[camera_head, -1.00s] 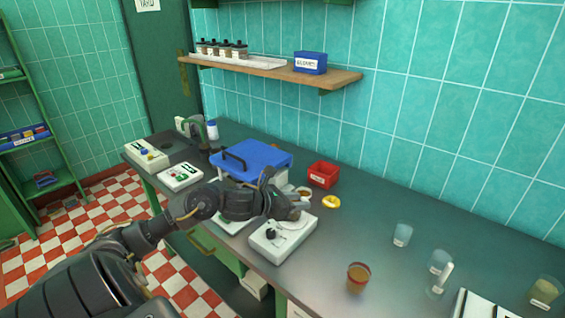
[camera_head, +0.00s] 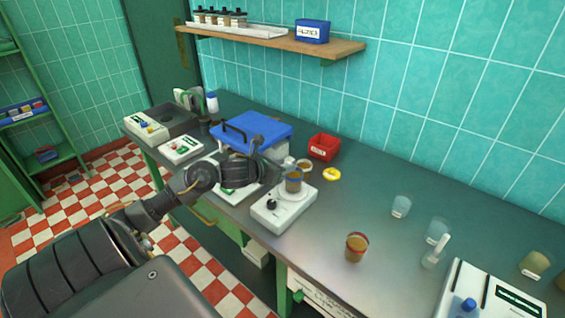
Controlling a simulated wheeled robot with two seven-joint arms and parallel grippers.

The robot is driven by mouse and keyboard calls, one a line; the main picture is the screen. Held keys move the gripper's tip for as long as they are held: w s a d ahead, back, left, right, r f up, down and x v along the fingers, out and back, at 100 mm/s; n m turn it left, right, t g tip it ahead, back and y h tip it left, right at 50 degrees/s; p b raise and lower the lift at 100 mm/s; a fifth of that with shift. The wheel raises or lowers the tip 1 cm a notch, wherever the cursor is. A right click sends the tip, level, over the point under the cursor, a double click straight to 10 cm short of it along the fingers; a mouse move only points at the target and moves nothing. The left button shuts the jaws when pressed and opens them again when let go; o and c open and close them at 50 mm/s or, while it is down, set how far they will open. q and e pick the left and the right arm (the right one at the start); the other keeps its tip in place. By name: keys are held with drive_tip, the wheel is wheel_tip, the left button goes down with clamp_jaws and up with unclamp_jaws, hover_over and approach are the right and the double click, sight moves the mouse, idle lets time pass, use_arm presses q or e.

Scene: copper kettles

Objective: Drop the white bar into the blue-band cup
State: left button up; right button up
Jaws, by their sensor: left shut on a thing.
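The blue-band cup (camera_head: 294,183), amber with a blue band near its rim, stands upright on the white stirrer plate (camera_head: 270,217). My left gripper (camera_head: 287,169) is at the cup's upper left, close to its rim. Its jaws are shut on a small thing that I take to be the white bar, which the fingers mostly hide. I cannot tell whether the fingers touch the cup. My right gripper is not in view.
A red-banded amber cup (camera_head: 356,247) stands to the right. Clear cups (camera_head: 401,206), a white stick-like thing (camera_head: 436,250) and a white balance (camera_head: 458,288) are further right. A red bin (camera_head: 323,147) and yellow ring (camera_head: 332,174) lie behind. The counter's middle is free.

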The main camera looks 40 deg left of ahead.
use_arm(q)
drive_tip(key=shift+f, duration=0.5)
drive_tip(key=o, duration=0.8)
drive_tip(key=shift+o, duration=1.1)
drive_tip(key=b+v, duration=0.2)
drive_tip(key=v, duration=0.9)
drive_tip(key=shift+d, duration=0.1)
